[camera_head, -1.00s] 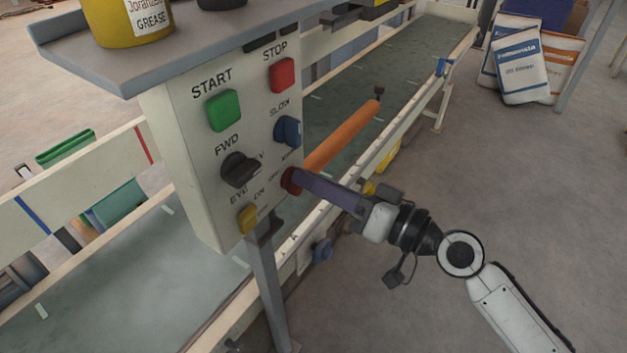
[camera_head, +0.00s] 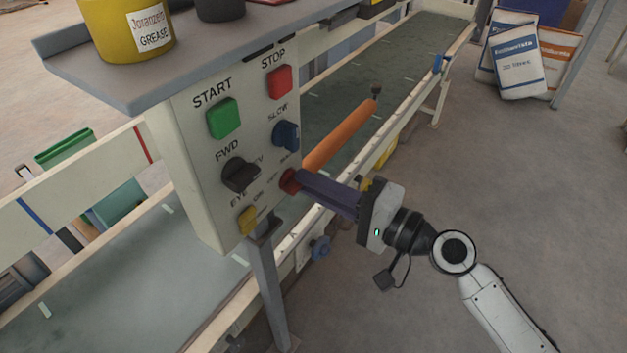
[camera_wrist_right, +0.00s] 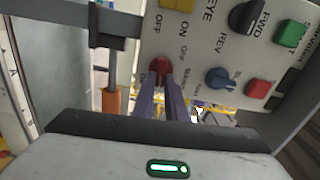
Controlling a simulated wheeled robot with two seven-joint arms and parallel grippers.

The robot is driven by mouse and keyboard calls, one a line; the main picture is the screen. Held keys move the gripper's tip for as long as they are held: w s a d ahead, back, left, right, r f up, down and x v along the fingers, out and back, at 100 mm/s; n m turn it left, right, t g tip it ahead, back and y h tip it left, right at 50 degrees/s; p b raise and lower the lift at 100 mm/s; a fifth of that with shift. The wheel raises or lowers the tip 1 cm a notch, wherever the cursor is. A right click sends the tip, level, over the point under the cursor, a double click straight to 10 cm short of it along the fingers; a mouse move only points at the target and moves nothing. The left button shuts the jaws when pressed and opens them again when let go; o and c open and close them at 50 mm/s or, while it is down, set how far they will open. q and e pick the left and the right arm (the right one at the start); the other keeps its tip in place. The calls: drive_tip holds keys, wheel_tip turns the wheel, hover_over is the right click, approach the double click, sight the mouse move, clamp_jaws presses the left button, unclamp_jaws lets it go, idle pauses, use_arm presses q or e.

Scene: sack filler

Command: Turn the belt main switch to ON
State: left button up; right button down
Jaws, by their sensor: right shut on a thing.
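The belt main switch is a red knob (camera_head: 287,181) at the lower right of the cream control panel (camera_head: 196,210). The fingertips of my right gripper (camera_head: 299,181) are shut on it from the right. In the right wrist view the red knob (camera_wrist_right: 158,68) shows between the tips of the two dark purple fingers (camera_wrist_right: 164,86). The fingers hide part of the knob and the lettering near it, so I cannot read which mark it points to. My left gripper is not in view.
The panel also carries a green START button (camera_head: 223,118), a red STOP button (camera_head: 280,81), a blue knob (camera_head: 286,135), a black FWD/REV knob (camera_head: 240,175) and a yellow knob (camera_head: 248,220). An orange bar (camera_head: 340,136) runs close behind my gripper. A grease tin (camera_head: 125,28) stands on the shelf above.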

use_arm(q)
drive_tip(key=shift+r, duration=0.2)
use_arm(e)
drive_tip(key=shift+f+m, duration=0.1)
drive_tip(key=shift+m, duration=0.4)
drive_tip(key=c, duration=1.8)
unclamp_jaws()
drive_tip(key=shift+d, duration=0.1)
